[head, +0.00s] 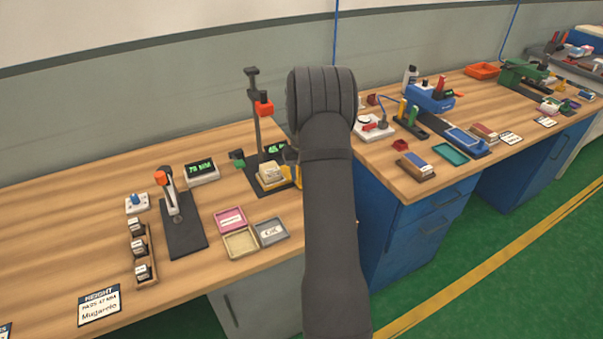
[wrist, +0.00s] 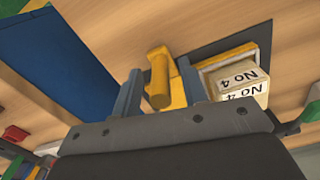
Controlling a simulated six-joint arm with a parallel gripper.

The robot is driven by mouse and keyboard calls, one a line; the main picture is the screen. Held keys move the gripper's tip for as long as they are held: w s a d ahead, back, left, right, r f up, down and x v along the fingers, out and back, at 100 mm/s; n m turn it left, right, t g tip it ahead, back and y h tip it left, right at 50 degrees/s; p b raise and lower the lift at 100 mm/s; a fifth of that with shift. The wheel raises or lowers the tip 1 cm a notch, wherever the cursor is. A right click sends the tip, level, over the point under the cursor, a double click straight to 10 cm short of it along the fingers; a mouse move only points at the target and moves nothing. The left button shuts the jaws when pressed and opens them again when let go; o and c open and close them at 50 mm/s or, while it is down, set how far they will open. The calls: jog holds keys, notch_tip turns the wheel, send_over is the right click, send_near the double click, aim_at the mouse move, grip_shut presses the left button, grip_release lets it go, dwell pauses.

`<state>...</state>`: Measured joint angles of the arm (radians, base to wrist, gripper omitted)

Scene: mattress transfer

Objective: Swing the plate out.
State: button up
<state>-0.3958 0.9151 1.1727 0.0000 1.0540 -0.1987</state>
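The plate (wrist: 210,57) is a small pale, yellow-edged piece in the wrist view, with a cream block (wrist: 240,82) marked "No 4" on it. The block also shows in the head view (head: 270,175), on the dark stand's base, left of my arm. A yellow handle (wrist: 160,75) shows beside the plate in the wrist view. My gripper (wrist: 160,88) has its two fingers apart, one on each side of the handle. Narrow gaps seem to show, so I see no firm grip. My arm hides most of the gripper in the head view.
The stand's tall post (head: 256,115) carries a red-orange part and rises left of my arm. Pink, cream and grey trays (head: 270,231) lie in front of it. A second lever stand (head: 182,225) is further left. A blue cabinet (head: 425,225) is at the right.

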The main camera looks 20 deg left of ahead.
grip_shut()
